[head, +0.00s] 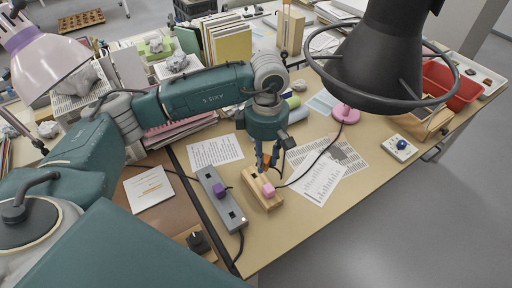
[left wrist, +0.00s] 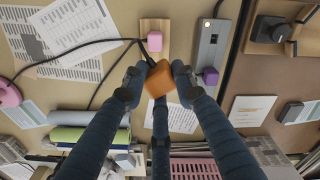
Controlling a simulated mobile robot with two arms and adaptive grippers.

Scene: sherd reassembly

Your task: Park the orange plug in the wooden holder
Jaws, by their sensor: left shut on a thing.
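My left gripper (head: 265,166) is shut on the orange plug (left wrist: 160,78), which sits between its fingertips in the left wrist view. The wooden holder (left wrist: 155,25) is a pale block close by the plug, and it also shows in the head view (head: 271,206) just below the fingers. A pink plug (head: 268,190) sits in the holder, and a dark slot shows beside it at the far end. The plug and fingers cover part of the holder in the wrist view. I cannot tell whether the orange plug touches the holder. My right gripper is not in view.
A grey power strip (head: 233,215) with a purple plug (head: 220,189) lies left of the holder. Black cables and printed sheets (head: 318,180) lie to the right. A large black lamp shade (head: 378,55) hangs at upper right. The front of the table is clear.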

